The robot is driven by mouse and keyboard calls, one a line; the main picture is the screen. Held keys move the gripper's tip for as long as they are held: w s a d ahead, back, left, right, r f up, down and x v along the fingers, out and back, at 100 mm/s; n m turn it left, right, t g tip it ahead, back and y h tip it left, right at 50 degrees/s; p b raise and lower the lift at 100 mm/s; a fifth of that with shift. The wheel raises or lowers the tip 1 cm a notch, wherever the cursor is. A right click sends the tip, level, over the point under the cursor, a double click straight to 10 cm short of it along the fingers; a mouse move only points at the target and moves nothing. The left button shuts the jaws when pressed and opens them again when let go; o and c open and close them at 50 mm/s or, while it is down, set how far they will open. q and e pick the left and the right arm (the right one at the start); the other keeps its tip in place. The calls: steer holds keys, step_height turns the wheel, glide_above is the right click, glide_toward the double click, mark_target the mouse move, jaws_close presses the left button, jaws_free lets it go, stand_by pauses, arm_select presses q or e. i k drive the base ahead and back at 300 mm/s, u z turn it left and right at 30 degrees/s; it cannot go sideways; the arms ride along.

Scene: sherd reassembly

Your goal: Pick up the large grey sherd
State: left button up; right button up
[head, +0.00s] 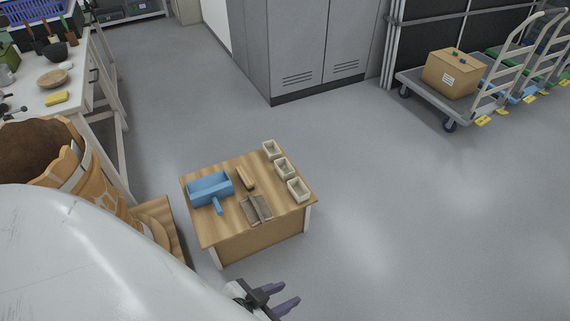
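I cannot clearly make out a separate large grey sherd. A big orange-brown pot (96,184) with a jagged, broken rim stands at the left, partly hidden by my white arm. A pale grey patch (76,151) shows at its rim; I cannot tell whether it is a sherd. My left gripper (290,293) is at the bottom centre, in front of the small wooden table. Its two purple fingers are apart with nothing between them. My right gripper is out of view.
The low wooden table (233,232) holds a blue dustpan (208,187), a brush (246,177), two flat grey-brown pieces (256,208) and three pale trays (284,168). A white workbench (80,88) stands upper left. A trolley (436,95) carries a carton (452,75).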

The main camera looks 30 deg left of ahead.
mark_target(255, 208)
steer(key=i, duration=2.25)
steer(key=u, duration=3.75)
